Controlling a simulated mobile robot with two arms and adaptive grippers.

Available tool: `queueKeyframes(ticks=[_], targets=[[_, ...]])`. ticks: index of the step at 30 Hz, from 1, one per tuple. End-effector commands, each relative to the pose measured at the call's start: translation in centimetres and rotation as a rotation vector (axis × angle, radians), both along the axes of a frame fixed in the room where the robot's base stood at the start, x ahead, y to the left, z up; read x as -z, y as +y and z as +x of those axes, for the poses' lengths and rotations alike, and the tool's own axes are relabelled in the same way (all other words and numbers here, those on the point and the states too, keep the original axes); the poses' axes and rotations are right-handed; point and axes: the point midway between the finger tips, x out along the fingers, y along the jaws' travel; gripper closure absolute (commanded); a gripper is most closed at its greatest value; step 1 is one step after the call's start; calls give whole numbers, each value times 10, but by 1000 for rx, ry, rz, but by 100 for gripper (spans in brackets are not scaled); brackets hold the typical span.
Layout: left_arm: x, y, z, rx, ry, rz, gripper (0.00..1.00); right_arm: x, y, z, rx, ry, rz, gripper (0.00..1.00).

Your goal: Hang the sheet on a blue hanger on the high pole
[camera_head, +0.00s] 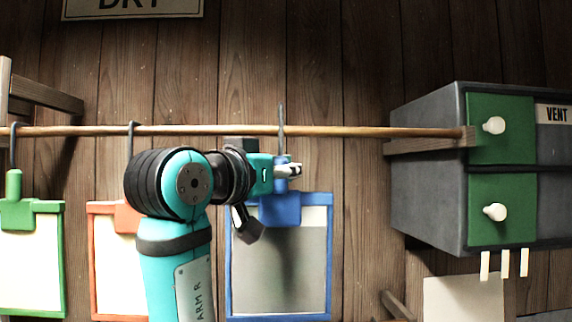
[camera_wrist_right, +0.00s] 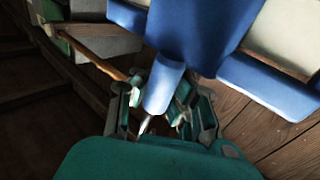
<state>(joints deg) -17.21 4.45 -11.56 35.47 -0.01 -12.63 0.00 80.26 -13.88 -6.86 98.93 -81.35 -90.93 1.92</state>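The blue hanger (camera_head: 279,209) is a blue frame with a grey and pale sheet (camera_head: 262,268) in it. Its thin hook (camera_head: 281,115) rises above the line of the wooden pole (camera_head: 350,131); I cannot tell whether it touches the pole. My right gripper (camera_head: 287,172) is at the hanger's handle. In the right wrist view, its fingers (camera_wrist_right: 158,98) close on both sides of the blue handle (camera_wrist_right: 164,82). My right arm hides part of the hanger's left side. My left gripper is not in view.
Green (camera_head: 32,207) and red (camera_head: 103,208) hangers with pale sheets hang at the left. Wooden brackets (camera_head: 45,96) (camera_head: 428,145) hold the pole. A grey cabinet (camera_head: 428,180) with green drawers stands at right. Bare plank wall lies between it and the blue hanger.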

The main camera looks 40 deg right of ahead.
Motion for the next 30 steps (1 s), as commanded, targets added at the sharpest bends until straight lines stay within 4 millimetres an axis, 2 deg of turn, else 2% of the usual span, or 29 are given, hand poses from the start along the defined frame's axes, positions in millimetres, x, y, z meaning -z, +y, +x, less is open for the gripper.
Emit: queueKeyframes(ticks=[16, 21, 30], targets=[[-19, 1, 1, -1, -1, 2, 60, -1, -23, 37, 1, 2, 0, 100], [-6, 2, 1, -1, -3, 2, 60, 12, -23, 37, 0, -1, 0, 100], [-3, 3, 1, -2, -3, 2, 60, 16, -23, 36, 0, -1, -1, 100]])
